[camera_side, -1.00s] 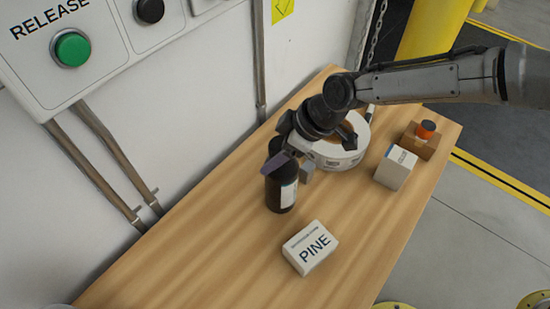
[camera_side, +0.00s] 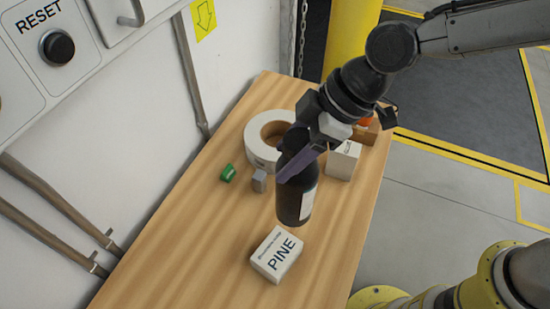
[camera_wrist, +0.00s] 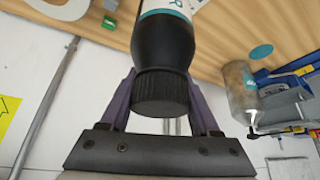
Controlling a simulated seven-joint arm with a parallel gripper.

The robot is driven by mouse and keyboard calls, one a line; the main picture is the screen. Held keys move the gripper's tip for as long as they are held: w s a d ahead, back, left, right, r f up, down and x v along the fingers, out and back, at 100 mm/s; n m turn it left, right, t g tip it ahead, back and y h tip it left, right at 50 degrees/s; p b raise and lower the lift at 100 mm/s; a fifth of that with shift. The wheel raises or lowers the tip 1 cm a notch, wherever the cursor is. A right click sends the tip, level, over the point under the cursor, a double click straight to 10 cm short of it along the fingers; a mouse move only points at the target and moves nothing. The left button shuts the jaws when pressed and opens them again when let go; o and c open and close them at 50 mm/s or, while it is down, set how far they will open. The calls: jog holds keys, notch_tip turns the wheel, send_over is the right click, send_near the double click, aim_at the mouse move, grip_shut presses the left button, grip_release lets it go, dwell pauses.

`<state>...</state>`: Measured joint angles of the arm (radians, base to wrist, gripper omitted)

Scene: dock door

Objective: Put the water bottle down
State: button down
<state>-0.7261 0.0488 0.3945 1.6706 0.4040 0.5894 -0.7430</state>
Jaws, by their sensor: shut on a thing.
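The water bottle (camera_side: 295,203) is dark with a white label and stands nearly upright in the side view, just behind the white PINE box (camera_side: 277,255). My gripper (camera_side: 292,158) is shut on its top end from above. In the wrist view the ribbed black cap (camera_wrist: 161,94) and dark shoulder of the bottle lie between my two purple fingers. The bottle's base is out of the wrist view. I cannot tell whether it touches the wooden table (camera_side: 180,235) or hangs just above it.
A white tape roll (camera_side: 258,148), a small green item (camera_side: 228,173) and a grey block (camera_side: 259,181) lie behind the bottle. A white box (camera_side: 343,160) stands to its right at the back. The table's front left and right strip are clear.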

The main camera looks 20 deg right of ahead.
aim_at(315, 170)
jog(key=s+d, duration=0.1)
jog(key=d, duration=0.1)
jog(key=s+d+f, duration=0.1)
jog(key=s, duration=0.1)
jog(key=shift+d+f, duration=0.1)
jog(key=shift+d, duration=0.3)
jog(key=s+d+r+m, duration=0.1)
jog(key=s+d, duration=0.4)
jog(key=d, duration=0.7)
jog(key=w+a+f, duration=0.8)
jog(key=w+f, duration=0.3)
jog(key=f, duration=0.1)
jog(key=shift+f+m+t, duration=0.15)
jog(key=shift+m+t, duration=0.15)
jog(key=shift+t, duration=0.1)
jog(key=shift+f, duration=0.15)
jog(key=shift+c, duration=0.6)
grip_release()
